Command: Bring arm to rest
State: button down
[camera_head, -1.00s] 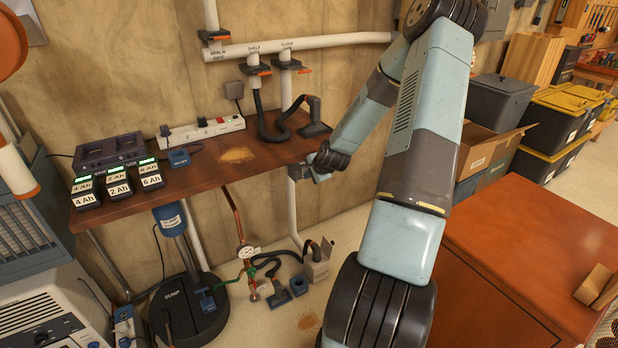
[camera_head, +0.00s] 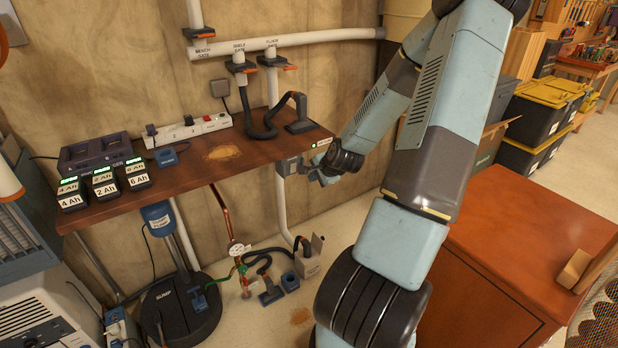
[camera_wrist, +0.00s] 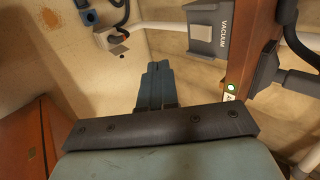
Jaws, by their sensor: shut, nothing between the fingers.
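My gripper (camera_head: 318,177) is at the far end of my bent blue-grey arm, just right of the shelf's front right corner. In the wrist view its two blue fingers (camera_wrist: 157,86) are together, with nothing between them. A grey box marked VACUUM (camera_wrist: 209,38) hangs at the shelf edge, to the right of the fingers and apart from them. In the head view this box (camera_head: 289,166) is just left of my gripper. A small green light (camera_wrist: 232,86) glows on the shelf edge.
The wooden shelf (camera_head: 185,178) carries battery packs, a power strip (camera_head: 187,131) and a black hose nozzle (camera_head: 299,113). Below are a sump unit (camera_head: 180,312) and pipe fittings on the floor. A red-brown cabinet (camera_head: 530,240) stands right of my arm, with bins behind.

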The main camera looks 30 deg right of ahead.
jog(key=shift+s+r, duration=0.45)
jog(key=shift+s, duration=0.3)
jog(key=s+a+r+n+g+h, duration=0.1)
jog(key=s+a+r+n, duration=0.25)
jog(key=r, duration=0.35)
jog(key=s+a+r+n+g+h, duration=0.1)
jog(key=s+a+r+n, duration=0.1)
jog(key=a+r+n, duration=0.4)
jog(key=s+a+r+n+g, duration=0.2)
jog(key=s+a+r, duration=0.1)
jog(key=r, duration=0.4)
jog(key=s+a+r+n, duration=0.3)
jog(key=s+r, duration=0.3)
jog(key=s, duration=0.2)
jog(key=s+a+r+n+t+y, duration=0.1)
jog(key=s+a+r+n, duration=0.2)
jog(key=s+r, duration=0.3)
jog(key=s+a, duration=0.1)
jog(key=s, duration=0.1)
jog(key=shift+s+a+r, duration=0.15)
jog(key=shift+s+a, duration=0.15)
